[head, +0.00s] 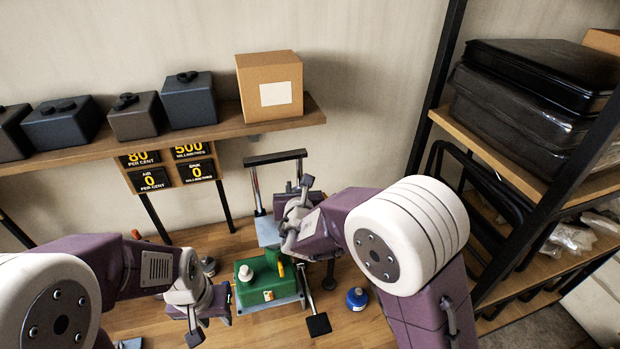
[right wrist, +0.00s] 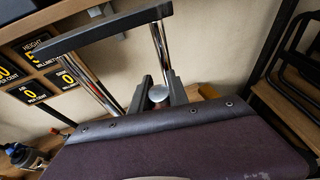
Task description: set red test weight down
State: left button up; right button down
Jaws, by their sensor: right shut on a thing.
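My right gripper (right wrist: 157,94) is in front of a frame with two chrome rods and a dark crossbar (right wrist: 98,30). A round grey top (right wrist: 157,93) shows between its dark fingers.
A green box with a white knob (head: 252,289) sits on the wooden bench (head: 270,333). A wall shelf (head: 228,128) with boxes overhangs the back. A black-framed rack (head: 560,180) stands at right.

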jog(key=shift+r, duration=0.25)
jog(key=shift+s+f, duration=0.1)
jog(key=shift+f, duration=0.1)
jog(key=f, duration=0.2)
jog(key=f+p, duration=0.1)
jog(key=shift+w+f, duration=0.25)
jog(key=shift+f, duration=0.15)
jog(key=shift+s, duration=0.1)
jog(key=shift+f, duration=0.1)
jog(key=c, duration=1.3)
grip_release()
jog(key=shift+s+f, duration=0.1)
jog(key=shift+f, duration=0.05)
